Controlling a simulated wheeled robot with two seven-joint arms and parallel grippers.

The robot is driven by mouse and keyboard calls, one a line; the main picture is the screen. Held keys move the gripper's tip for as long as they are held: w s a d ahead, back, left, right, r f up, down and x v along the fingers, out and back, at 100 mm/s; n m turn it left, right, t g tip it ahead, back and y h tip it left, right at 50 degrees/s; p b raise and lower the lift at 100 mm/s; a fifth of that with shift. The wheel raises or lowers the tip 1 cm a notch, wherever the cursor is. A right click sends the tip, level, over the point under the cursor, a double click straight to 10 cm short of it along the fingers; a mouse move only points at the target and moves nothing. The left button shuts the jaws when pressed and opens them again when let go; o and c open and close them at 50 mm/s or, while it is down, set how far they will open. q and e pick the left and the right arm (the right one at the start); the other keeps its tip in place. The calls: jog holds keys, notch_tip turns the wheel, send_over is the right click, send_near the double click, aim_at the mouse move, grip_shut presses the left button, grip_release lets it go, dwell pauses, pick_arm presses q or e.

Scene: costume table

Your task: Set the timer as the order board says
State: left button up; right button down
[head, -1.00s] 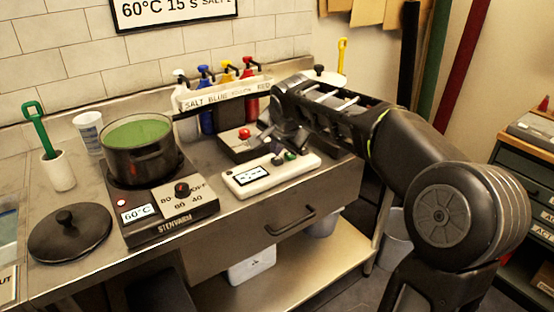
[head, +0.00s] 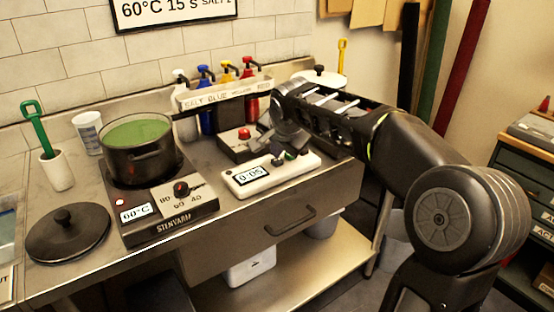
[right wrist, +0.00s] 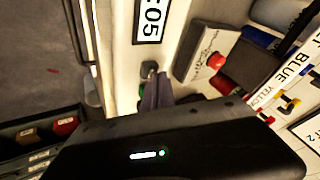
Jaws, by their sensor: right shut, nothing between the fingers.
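The timer (head: 268,174) is a white box on the steel counter, with dark and green controls at its right end. Its display (head: 251,176) reads 0:05; in the right wrist view the display (right wrist: 151,20) shows the 05 sideways. The order board (head: 176,10) on the wall is cut off at the top; 60°C, 15 s and SALT can be read. My right gripper (head: 290,154) is shut and empty, its tips down at the timer's controls. In the right wrist view the fingertips (right wrist: 152,88) are right beside a grey-green button (right wrist: 148,70); contact is unclear. My left gripper is not in view.
A box with a red button (head: 244,134) stands just behind the timer, with a rack of colour bottles (head: 222,95) beyond. Left are a hotplate (head: 170,210) showing 60°C, a pot (head: 140,160) of green liquid, and a black lid (head: 68,235).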

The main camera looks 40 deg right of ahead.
aim_at(278, 160)
dwell(0.3)
jog(key=shift+r+p, duration=0.6)
jog(key=shift+r, duration=0.25)
jog(key=shift+r+p, duration=1.8)
jog(key=shift+r, duration=0.7)
jog(key=shift+d+r, duration=0.1)
dwell(0.6)
